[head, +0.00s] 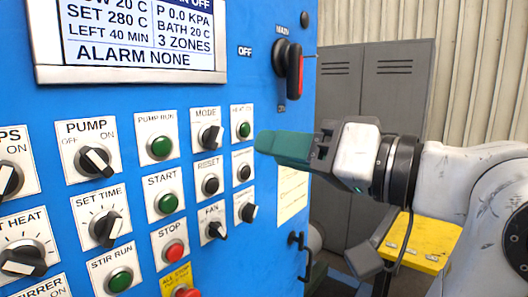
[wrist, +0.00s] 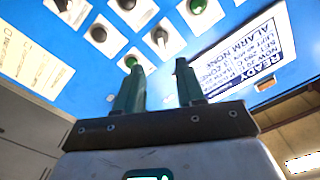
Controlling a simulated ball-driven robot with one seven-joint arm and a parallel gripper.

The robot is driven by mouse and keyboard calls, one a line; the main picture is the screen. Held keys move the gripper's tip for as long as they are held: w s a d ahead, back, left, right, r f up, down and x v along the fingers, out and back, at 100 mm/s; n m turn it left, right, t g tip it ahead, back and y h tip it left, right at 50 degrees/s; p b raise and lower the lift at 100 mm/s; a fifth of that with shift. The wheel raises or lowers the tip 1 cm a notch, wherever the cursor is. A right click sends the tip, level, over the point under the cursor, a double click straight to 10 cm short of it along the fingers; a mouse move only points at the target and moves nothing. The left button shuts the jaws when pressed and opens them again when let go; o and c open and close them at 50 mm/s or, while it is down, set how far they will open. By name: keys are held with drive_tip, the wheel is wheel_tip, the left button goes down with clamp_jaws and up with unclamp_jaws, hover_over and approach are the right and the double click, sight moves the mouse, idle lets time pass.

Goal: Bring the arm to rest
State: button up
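My gripper (head: 257,143) reaches in from the right in the head view, its teal fingers pointing left at the blue control panel (head: 238,92). In that view the tips lie just right of and below a green button (head: 243,130) at the panel's right side. I cannot tell whether they touch the panel. In the wrist view my gripper (wrist: 157,66) has its two fingers apart with nothing between them. The panel (wrist: 225,18) fills the upper part of that view. My arm is stretched out, its wrist in front of grey lockers.
The display (head: 130,38) reads alarm none. Knobs and buttons crowd the panel, including a red-and-black main switch (head: 290,67) above my gripper. Grey lockers (head: 385,80) stand behind. A yellow-topped stand (head: 418,243) is below my arm.

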drive_tip(key=shift+s+d, duration=0.1)
drive_tip(key=shift+s, duration=0.05)
drive_tip(key=w+d+f+m+h, duration=0.1)
drive_tip(key=w+d+f+h, duration=0.15)
drive_tip(key=f, duration=0.65)
drive_tip(key=w+d+f+m+h, duration=0.1)
drive_tip(key=d+f+h, duration=0.15)
drive_tip(key=f, duration=0.55)
drive_tip(key=s+d+f+m+g+h, duration=0.1)
drive_tip(key=s+d+f+h, duration=0.15)
drive_tip(key=f, duration=0.45)
drive_tip(key=s+d+f+g+h, duration=0.1)
drive_tip(key=d+f, duration=0.2)
drive_tip(key=f, duration=0.4)
drive_tip(key=s+d+f+m+g+h, duration=0.1)
drive_tip(key=s+d+f, duration=0.15)
drive_tip(key=f, duration=0.45)
drive_tip(key=s+d+f+g+h, duration=0.2)
drive_tip(key=s+d+f, duration=0.3)
drive_tip(key=s+f, duration=0.5)
drive_tip(key=s+d+f+g+h, duration=0.3)
drive_tip(key=s+d+f+g, duration=0.2)
drive_tip(key=s+f, duration=0.6)
drive_tip(key=s+d, duration=0.1)
drive_tip(key=s, duration=0.3)
drive_tip(key=shift+s+m, duration=0.3)
drive_tip(key=shift+m, duration=0.1)
